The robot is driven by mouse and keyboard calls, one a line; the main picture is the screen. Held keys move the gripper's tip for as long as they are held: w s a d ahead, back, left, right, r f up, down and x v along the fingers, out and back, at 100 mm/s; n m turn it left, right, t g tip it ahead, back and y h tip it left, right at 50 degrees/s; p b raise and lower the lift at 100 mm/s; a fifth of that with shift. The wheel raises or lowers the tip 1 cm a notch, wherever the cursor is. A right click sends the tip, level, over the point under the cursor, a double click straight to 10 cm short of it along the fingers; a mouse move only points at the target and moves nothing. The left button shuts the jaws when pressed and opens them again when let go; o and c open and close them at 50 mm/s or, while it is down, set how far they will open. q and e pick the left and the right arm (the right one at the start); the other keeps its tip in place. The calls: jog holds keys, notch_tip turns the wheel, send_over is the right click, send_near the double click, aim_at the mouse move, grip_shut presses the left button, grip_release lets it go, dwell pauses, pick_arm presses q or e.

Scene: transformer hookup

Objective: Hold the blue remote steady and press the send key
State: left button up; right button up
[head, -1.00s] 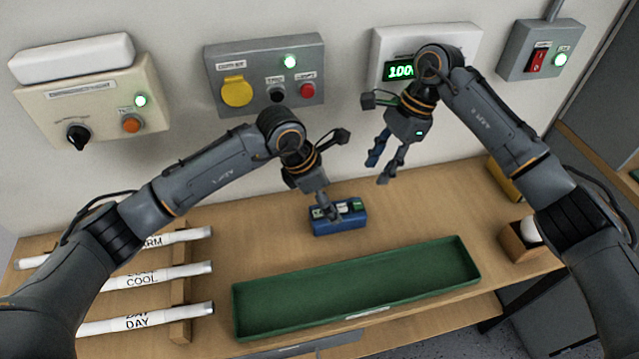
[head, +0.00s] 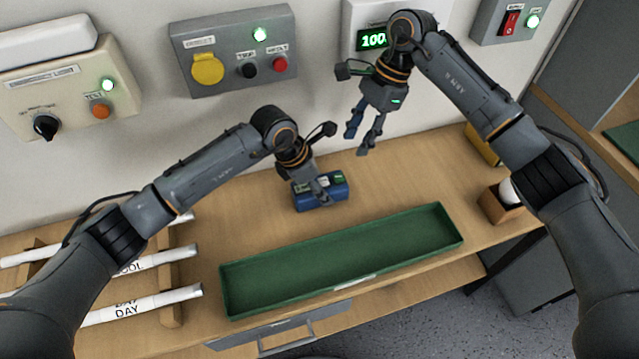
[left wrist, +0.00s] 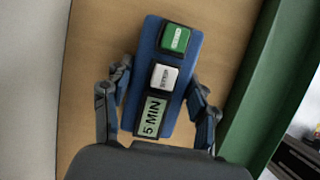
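The blue remote (head: 321,196) lies on the wooden bench behind the green tray. In the left wrist view the remote (left wrist: 184,82) shows a green key (left wrist: 175,38), a white key (left wrist: 163,77) and a small display (left wrist: 151,117) reading "5 MIN". The key labels are too small to read. My left gripper (head: 318,194) is down over the remote. Its fingers (left wrist: 160,80) are apart, one along each long side, very close to it; contact cannot be told. My right gripper (head: 357,142) is open and empty, raised near the wall, right of and above the remote.
The long green tray (head: 340,287) lies in front of the remote, empty. White labelled tubes (head: 140,304) rest on a rack at left. Wall boxes, including a grey one (head: 232,75) and a display reading "100" (head: 373,40), stand behind. A wooden holder (head: 500,205) is at right.

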grip_shut()
dwell(1.2)
